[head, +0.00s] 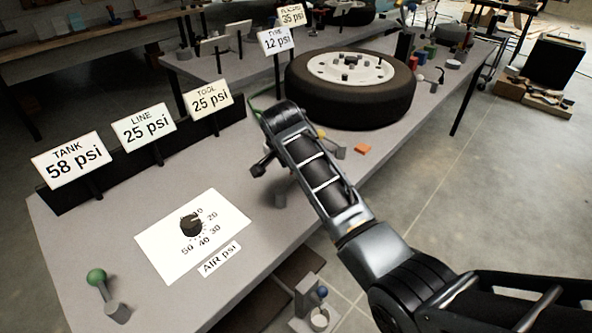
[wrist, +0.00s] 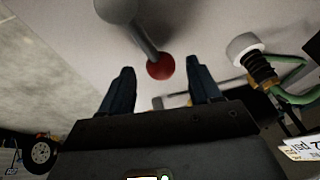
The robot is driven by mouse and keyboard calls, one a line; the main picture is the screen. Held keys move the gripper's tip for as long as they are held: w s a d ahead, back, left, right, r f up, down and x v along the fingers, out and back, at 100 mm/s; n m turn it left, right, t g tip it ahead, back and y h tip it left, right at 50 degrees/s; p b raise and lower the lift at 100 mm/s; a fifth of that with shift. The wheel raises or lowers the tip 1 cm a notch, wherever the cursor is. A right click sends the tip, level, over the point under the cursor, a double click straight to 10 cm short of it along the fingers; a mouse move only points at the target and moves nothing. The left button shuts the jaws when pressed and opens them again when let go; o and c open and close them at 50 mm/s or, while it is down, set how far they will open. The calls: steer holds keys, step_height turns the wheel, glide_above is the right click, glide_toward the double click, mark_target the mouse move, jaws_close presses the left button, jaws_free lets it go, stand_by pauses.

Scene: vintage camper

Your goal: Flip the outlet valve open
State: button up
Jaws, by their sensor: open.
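In the wrist view a valve lever (wrist: 146,42) is a grey rod with a red ball knob (wrist: 160,67), rising from a grey round body (wrist: 117,8). No label shows on it, so I cannot tell for sure that it is the outlet valve. My gripper (wrist: 162,80) is open, with one dark finger on each side of the knob. Whether either finger touches it I cannot tell. In the head view my arm hides the red knob and most of my gripper. A second lever with a green knob (head: 97,277) stands at the bench's front left corner.
A tyre (head: 350,105) lies flat on the bench beyond my arm. A pressure dial (head: 191,225) sits on a white card at left. Gauge signs read TANK 58 psi (head: 72,160), LINE 25 and TOOL 25. A brass fitting with green hose (wrist: 260,68) is right of the fingers.

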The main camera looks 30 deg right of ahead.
steer(key=v, duration=0.6)
stand_by(0.4)
